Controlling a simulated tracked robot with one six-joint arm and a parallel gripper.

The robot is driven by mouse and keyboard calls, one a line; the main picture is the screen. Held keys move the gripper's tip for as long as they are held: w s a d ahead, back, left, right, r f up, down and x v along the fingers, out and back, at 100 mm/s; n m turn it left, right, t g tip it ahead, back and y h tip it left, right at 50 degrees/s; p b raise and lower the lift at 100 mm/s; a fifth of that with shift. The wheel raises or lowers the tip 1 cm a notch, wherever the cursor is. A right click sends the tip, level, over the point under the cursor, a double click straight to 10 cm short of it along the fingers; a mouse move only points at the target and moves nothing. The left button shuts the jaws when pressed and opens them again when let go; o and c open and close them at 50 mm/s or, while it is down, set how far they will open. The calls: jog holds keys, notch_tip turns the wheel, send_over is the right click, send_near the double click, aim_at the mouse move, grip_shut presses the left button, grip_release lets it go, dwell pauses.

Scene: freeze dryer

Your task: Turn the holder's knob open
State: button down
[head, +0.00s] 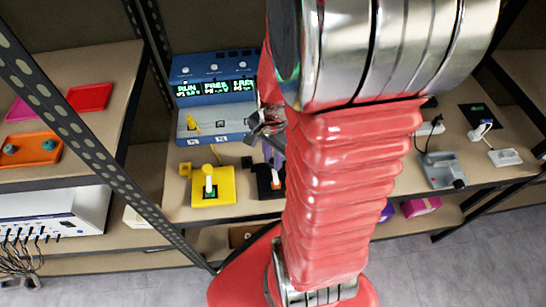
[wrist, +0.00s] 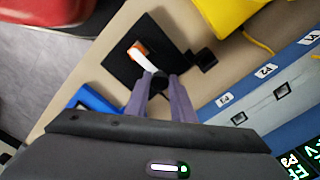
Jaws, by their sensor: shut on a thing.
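A black holder (head: 262,178) stands on the bench in front of the blue device, partly hidden by my arm in the head view. In the wrist view the holder (wrist: 120,62) is a black plate carrying a white and orange piece (wrist: 143,56). A dark round knob (wrist: 158,82) is at the end of this piece. My gripper's grey-purple fingers (wrist: 161,95) are shut on the knob, one on each side. In the head view my gripper is mostly hidden behind my arm. The knob's exact turn angle cannot be told.
A yellow holder (head: 225,189) with a white and green piece stands just left of the black one. The blue device (head: 217,97) with lit displays is behind. A blue object (wrist: 92,99) lies close by my fingers. Shelf posts flank the bench.

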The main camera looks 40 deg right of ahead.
jog(key=shift+n, duration=0.4)
jog(key=n, duration=0.7)
jog(key=shift+n, duration=0.4)
jog(key=n, duration=0.4)
jog(key=shift+s+d+n, duration=0.1)
jog(key=shift+n, duration=0.2)
jog(key=n, duration=0.4)
jog(key=shift+n, duration=0.4)
jog(key=c, duration=1.5)
grip_release()
jog(key=shift+r, duration=0.1)
